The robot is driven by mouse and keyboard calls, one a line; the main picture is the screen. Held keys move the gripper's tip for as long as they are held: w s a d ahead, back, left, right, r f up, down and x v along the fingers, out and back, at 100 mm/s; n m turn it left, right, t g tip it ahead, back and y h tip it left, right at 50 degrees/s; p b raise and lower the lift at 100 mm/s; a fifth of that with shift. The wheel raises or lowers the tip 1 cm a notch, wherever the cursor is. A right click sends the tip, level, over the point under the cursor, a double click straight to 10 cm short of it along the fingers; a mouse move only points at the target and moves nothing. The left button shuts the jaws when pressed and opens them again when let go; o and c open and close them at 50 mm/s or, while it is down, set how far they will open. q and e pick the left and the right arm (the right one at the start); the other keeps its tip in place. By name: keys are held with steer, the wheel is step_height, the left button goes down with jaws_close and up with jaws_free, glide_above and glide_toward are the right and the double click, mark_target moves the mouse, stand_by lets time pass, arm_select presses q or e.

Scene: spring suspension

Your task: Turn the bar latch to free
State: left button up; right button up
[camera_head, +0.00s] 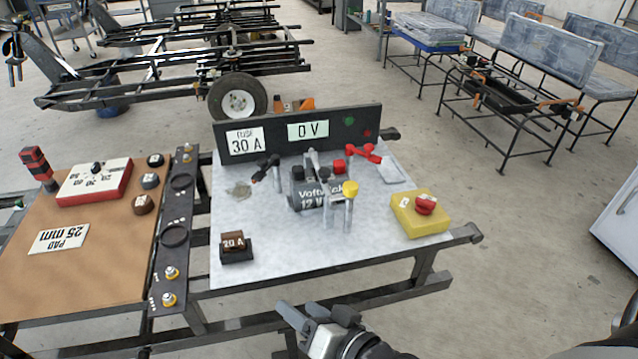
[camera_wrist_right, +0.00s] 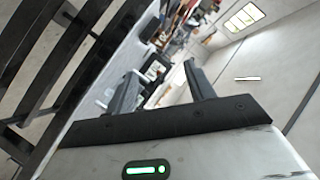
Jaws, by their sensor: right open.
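The black battery block (camera_head: 318,192) marked 12 V stands in the middle of the light metal plate (camera_head: 285,270). Upright grey pieces stand at it, and a yellow knob (camera_head: 350,188) tops a post at its front right. I cannot tell for certain which of these parts is the bar latch. My right gripper (camera_head: 314,316) is at the bottom middle, in front of the plate's near edge and apart from everything on it. Its fingers are open and empty in the right wrist view (camera_wrist_right: 158,84). My left gripper is not in view.
A yellow box with a red button (camera_head: 424,206) is on the plate's right. A 20 A fuse block (camera_head: 234,246) is front left. A panel reading 0 V (camera_head: 307,131) stands behind, with red clamp (camera_head: 363,152) and black clamp (camera_head: 265,167). The brown board (camera_head: 100,260) lies left.

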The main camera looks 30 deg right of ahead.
steer(key=w+d+r+m+t+h+b, duration=0.25)
steer(key=w+d+r+m+t, duration=0.3)
steer(key=m, duration=0.85)
steer(key=m+g+h+b, duration=0.1)
steer(key=m+g+h, duration=0.3)
steer(key=m+h, duration=1.25)
glide_toward(350, 181)
steer(key=w+d+m+y, duration=0.2)
steer(key=w+d+r+m+y, duration=0.1)
steer(key=w+d+m+y, duration=0.1)
steer(key=w, duration=0.1)
steer(key=w+d+r+m+y, duration=0.1)
steer(key=w+d+m+y, duration=0.1)
steer(key=d, duration=0.1)
steer(key=shift+w+r, duration=0.2)
steer(key=shift+r, duration=0.05)
steer(key=c, duration=1)
